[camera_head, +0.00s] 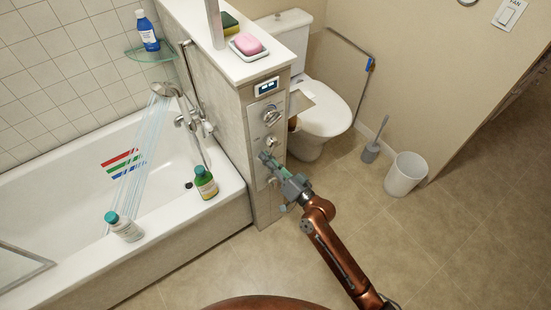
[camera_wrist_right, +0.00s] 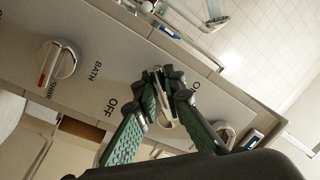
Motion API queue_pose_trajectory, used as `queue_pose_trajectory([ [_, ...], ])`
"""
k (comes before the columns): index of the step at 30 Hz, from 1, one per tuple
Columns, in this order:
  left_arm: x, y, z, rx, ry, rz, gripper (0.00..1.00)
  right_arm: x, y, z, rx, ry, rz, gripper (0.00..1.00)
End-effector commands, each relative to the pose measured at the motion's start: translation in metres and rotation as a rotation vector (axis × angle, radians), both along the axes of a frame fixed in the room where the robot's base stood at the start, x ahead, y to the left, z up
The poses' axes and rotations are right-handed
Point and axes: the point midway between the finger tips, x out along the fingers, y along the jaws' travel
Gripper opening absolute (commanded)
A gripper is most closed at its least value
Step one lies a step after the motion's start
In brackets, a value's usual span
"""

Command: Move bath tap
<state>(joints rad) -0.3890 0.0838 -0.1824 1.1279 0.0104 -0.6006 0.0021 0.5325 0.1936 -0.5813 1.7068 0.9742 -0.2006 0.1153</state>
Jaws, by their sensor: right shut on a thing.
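The tap panel (camera_head: 252,118) is on the end wall beside the bath, with several knobs one above another. My right gripper (camera_head: 267,160) reaches its lower part. In the right wrist view, my right gripper (camera_wrist_right: 165,80) is shut on a pale knob, the bath tap (camera_wrist_right: 164,118), with the lettering OFF beside it. The fingers hide much of this knob. Another knob (camera_wrist_right: 60,64) with a red mark sits to the left, near the lettering BATH. Blue-white streams fall from the shower head (camera_head: 162,89) into the bathtub (camera_head: 232,183). My left gripper is not in view.
A pink soap (camera_head: 247,43) lies on the ledge. The toilet (camera_head: 325,110), brush (camera_head: 371,150) and bin (camera_head: 404,175) are at right. The floor at front right is clear.

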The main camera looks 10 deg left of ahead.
Motion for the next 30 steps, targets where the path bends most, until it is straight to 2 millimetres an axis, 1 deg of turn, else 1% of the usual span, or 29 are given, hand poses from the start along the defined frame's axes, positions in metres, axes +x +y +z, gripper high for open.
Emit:
queue_pose_trajectory([
  [9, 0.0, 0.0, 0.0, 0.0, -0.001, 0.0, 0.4, 0.0, 0.0, -0.001, -0.001, 0.003, 0.001, 0.0],
  [10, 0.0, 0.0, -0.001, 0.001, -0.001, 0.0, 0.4, 0.0, 0.0, -0.001, -0.001, 0.003, 0.001, 0.11],
  [17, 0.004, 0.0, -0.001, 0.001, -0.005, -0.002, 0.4, 0.0, -0.001, 0.0, 0.0, 0.002, 0.0, 0.27],
  [26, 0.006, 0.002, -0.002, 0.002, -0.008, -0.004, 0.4, -0.001, -0.002, -0.001, 0.0, 0.001, -0.001, 0.28],
  [30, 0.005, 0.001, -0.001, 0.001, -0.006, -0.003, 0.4, -0.008, -0.012, -0.003, -0.002, 0.002, -0.002, 0.28],
])
